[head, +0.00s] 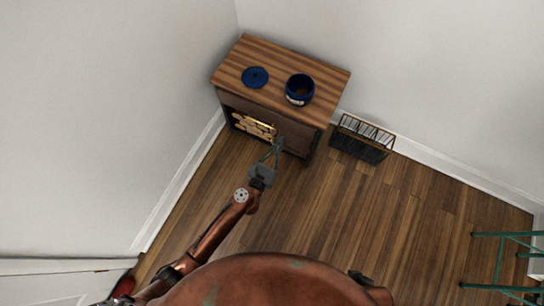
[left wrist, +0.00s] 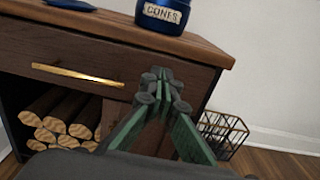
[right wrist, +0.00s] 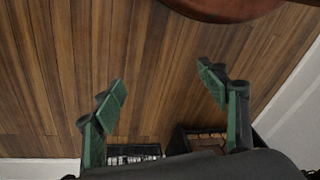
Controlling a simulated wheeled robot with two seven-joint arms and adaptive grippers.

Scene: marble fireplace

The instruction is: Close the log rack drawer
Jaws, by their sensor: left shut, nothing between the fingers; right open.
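The log rack (head: 325,85) is a wooden cabinet in the corner, with a striped wooden top. Its drawer (left wrist: 60,45) is the dark front panel under the top, with a brass handle (left wrist: 78,75). The drawer front looks close to flush under the top; I cannot tell if a small gap is left. My left gripper (left wrist: 163,85) is shut and empty, its tips at the right part of the drawer front, right of the handle; contact is unclear. In the head view it (head: 279,143) is by the cabinet's front. My right gripper (right wrist: 163,88) is open and empty above the floor.
A blue jar labelled CONES (head: 299,90) and a blue lid (head: 255,77) sit on the top. Cut logs (left wrist: 60,120) lie in the opening below the drawer. A black wire basket (head: 362,140) stands right of the cabinet. Green-legged furniture (head: 500,260) is far right. The floor between is clear.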

